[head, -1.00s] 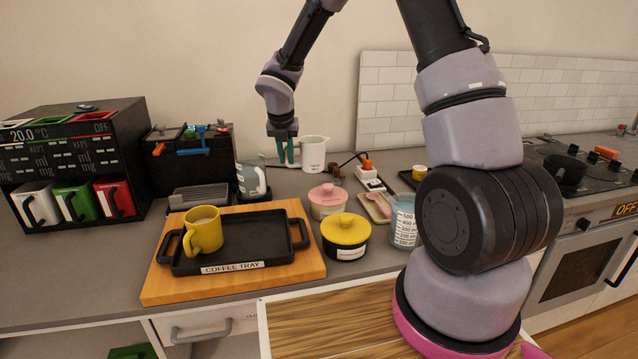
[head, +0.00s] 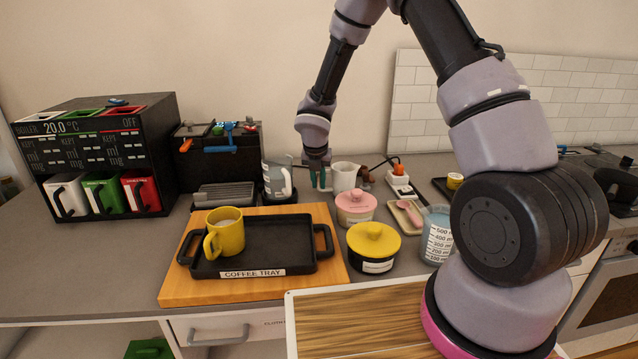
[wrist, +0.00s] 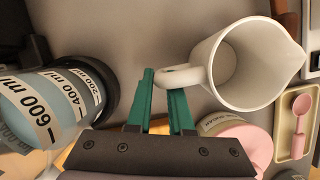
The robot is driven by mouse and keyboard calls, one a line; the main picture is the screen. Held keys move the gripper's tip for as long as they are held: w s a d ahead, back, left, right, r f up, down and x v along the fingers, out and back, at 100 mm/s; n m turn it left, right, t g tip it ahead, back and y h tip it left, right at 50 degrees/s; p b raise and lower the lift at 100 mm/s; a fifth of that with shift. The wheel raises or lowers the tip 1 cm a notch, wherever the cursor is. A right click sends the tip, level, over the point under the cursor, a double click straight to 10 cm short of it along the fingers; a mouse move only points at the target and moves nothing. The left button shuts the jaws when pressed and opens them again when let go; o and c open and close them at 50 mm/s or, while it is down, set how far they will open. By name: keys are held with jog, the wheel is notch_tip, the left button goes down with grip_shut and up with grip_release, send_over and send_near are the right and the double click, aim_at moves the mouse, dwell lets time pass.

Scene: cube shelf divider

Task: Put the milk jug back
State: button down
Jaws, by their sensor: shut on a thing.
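The milk jug (head: 345,177) is white and upright, behind the pink-lidded jar in the head view. In the wrist view the jug (wrist: 243,65) is seen from above, its handle toward my gripper and its inside looking empty. My gripper (head: 321,179) is at the jug's left side. In the wrist view its green fingers (wrist: 160,82) are shut on the jug's handle. The jug's base is partly hidden, so I cannot tell whether it touches the counter.
The pink-lidded jar (head: 355,207) stands close in front of the jug. A glass jug with a volume scale (head: 277,180) is left of my gripper. A yellow-lidded pot (head: 373,246), spoon tray (head: 405,217) and coffee tray (head: 285,262) with a yellow mug (head: 224,234) are nearer.

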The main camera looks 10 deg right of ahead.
jog(key=shift+f, duration=0.2)
jog(key=c, duration=1.2)
grip_release()
jog(key=shift+f, duration=0.1)
jog(key=shift+c, duration=0.2)
jog(key=o, duration=0.4)
